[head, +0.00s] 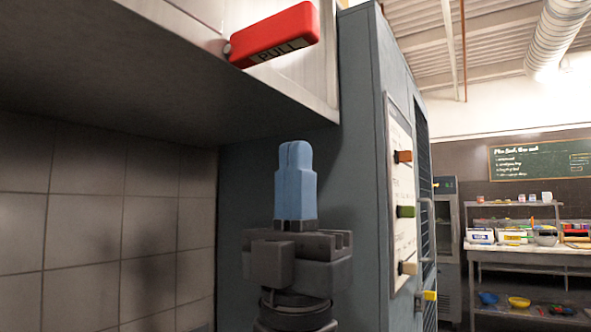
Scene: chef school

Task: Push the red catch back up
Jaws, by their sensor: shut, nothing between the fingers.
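The red catch (276,36), marked "PULL", is on the front face of the overhead metal hood (215,14) at the top of the head view. It slants, with its right end higher than its left end, which is beside a small round pivot (227,48). My gripper (295,148) points straight up below the catch, with its blue fingers shut together and nothing between them. A clear gap shows between the fingertips and the catch.
A tall grey-blue cabinet (355,120) stands just behind and right of my gripper. A tiled wall (85,235) is at left. Shelves with bowls (519,301) and a chalkboard (540,158) are far right.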

